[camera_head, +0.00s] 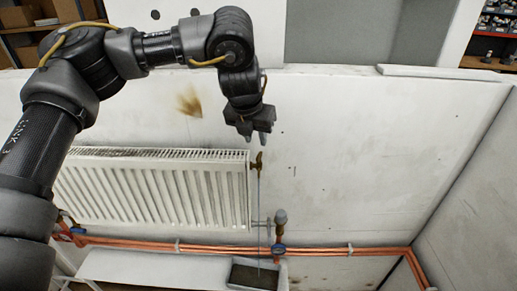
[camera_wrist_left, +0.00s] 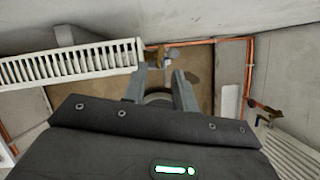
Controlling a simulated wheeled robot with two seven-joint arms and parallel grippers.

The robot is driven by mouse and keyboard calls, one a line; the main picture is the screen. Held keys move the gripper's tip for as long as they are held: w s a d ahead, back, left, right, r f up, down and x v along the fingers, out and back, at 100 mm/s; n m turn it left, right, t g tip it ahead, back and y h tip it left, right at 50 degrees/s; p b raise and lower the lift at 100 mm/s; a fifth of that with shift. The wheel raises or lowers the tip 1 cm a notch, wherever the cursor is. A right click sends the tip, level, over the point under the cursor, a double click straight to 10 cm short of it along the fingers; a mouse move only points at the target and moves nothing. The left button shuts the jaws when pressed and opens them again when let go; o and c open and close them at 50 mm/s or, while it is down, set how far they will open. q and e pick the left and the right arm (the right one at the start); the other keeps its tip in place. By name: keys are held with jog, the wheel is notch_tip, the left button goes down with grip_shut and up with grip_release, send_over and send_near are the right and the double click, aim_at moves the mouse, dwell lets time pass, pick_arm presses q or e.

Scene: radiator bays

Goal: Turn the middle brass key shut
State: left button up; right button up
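A brass key (camera_head: 257,163) sits at the upper right end of a white radiator (camera_head: 150,190). A thin pale line, perhaps water, runs from it down to a dark-bottomed tray (camera_head: 232,276). The key also shows in the left wrist view (camera_wrist_left: 153,58), just beyond the left fingertip. My left gripper (camera_head: 257,137) is above the key, pointing down, apart from it. Its two fingers are spread with nothing between them in the left wrist view (camera_wrist_left: 160,84). Another brass fitting (camera_wrist_left: 268,115) is at the right in that view. My right gripper is not in view.
Copper pipes (camera_head: 330,250) run along the wall below the radiator. A valve with a grey cap (camera_head: 281,216) stands on them, right of the key. A partition wall (camera_head: 470,185) closes the right side. The white wall right of the key is clear.

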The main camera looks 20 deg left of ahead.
aim_at(259, 154)
pick_arm(q)
jog(key=p+x, duration=0.1)
jog(key=x, duration=0.6)
jog(key=shift+f, duration=0.15)
jog(key=shift+c, duration=0.5)
grip_shut()
